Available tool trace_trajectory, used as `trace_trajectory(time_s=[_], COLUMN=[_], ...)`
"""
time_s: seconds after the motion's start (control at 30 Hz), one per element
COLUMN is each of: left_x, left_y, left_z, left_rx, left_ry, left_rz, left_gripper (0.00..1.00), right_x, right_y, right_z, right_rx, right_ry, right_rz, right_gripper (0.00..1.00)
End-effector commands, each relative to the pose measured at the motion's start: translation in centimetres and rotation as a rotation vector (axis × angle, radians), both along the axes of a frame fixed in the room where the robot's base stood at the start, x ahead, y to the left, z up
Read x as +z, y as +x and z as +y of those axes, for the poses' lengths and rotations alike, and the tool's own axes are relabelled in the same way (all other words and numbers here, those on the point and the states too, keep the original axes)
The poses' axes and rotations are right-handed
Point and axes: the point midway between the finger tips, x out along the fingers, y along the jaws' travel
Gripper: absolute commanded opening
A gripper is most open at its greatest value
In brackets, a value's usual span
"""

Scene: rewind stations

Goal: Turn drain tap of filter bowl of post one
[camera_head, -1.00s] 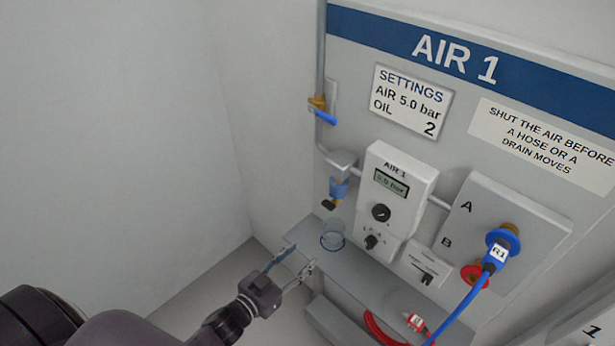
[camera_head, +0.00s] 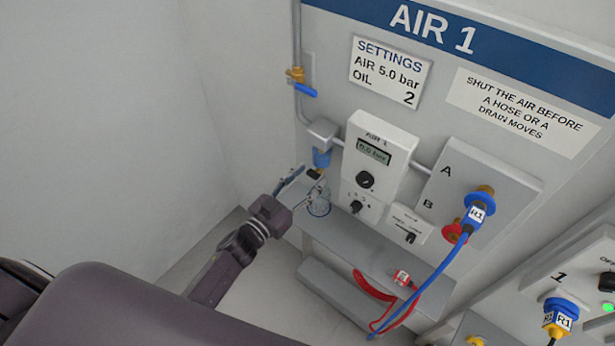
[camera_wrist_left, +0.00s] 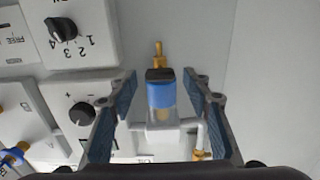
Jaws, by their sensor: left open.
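The filter bowl (camera_head: 321,158) of the AIR 1 post is blue and hangs under a grey head on the pipe. Its drain tap (camera_head: 314,173) is at the bottom, dark with some brass. In the left wrist view the picture is upside down: the blue bowl (camera_wrist_left: 160,96), dark tap piece (camera_wrist_left: 159,75) and brass stem (camera_wrist_left: 158,52) lie between the finger lines. My left gripper (camera_head: 307,177) is open, its fingertips near the tap; contact cannot be told. Its two blue-padded fingers show in the wrist view (camera_wrist_left: 160,80). My right gripper is out of view.
A clear cup (camera_head: 319,205) stands on the grey shelf (camera_head: 372,258) below the bowl. The regulator box (camera_head: 376,150) is just right of it. A blue-handled valve (camera_head: 304,90) is above. A red hose (camera_head: 372,290) hangs at the shelf; a blue hose (camera_head: 432,272) runs from socket A.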

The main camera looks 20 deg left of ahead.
Motion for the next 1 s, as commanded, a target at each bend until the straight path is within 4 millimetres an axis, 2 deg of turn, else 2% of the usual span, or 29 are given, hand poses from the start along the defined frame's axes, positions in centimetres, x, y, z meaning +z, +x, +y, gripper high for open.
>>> trace_trajectory(time_s=[0.23, 0.6, 1.0], left_x=[0.0, 0.0, -0.1], left_y=[0.1, 0.0, 0.0], left_z=[0.0, 0.0, 0.0], left_rx=[0.0, 0.0, 0.0], left_ry=[0.0, 0.0, 0.07], left_rz=[0.0, 0.001, -0.024], left_gripper=[0.45, 0.04, 0.03], right_x=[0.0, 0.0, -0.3], right_y=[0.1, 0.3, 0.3], right_z=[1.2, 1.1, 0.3], right_rx=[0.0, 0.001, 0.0], right_ry=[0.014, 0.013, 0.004], right_rz=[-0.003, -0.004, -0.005], right_gripper=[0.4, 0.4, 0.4])
